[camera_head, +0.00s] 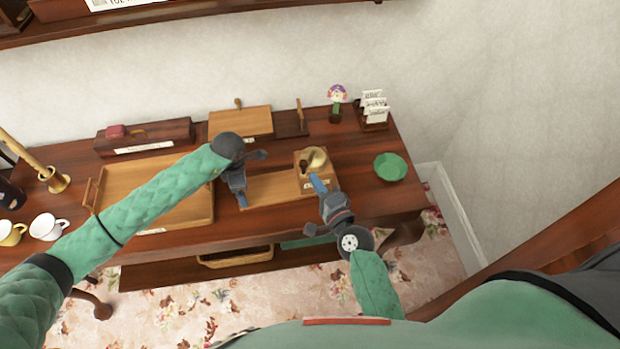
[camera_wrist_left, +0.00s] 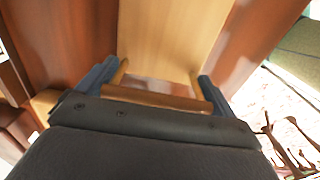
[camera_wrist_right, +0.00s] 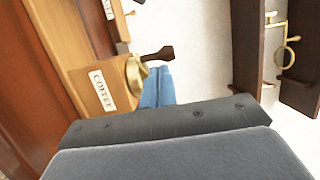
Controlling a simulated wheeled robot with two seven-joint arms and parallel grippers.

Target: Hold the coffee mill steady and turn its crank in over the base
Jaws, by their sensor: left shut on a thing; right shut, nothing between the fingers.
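The coffee mill (camera_head: 326,184) is a wooden box with a brass dome (camera_head: 318,156) at the right end of a long pale board (camera_head: 272,188). Its COFFEE label (camera_wrist_right: 103,90) shows in the right wrist view. A dark crank knob (camera_wrist_right: 160,53) sticks out beside the dome there. My left gripper (camera_head: 242,200) is at the board's left end; in the left wrist view its fingers close on the board's wooden end bar (camera_wrist_left: 155,98). My right gripper (camera_head: 317,181) is shut and empty, its fingertips close beside the dome and crank. I cannot tell whether they touch.
A large wooden tray (camera_head: 195,219) lies left of the board. A green bowl (camera_head: 390,167) is to the right of the mill. Behind stand a wooden box (camera_head: 240,121), a small flower figure (camera_head: 337,95) and a card holder (camera_head: 373,126). Two cups (camera_head: 46,227) are at far left.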

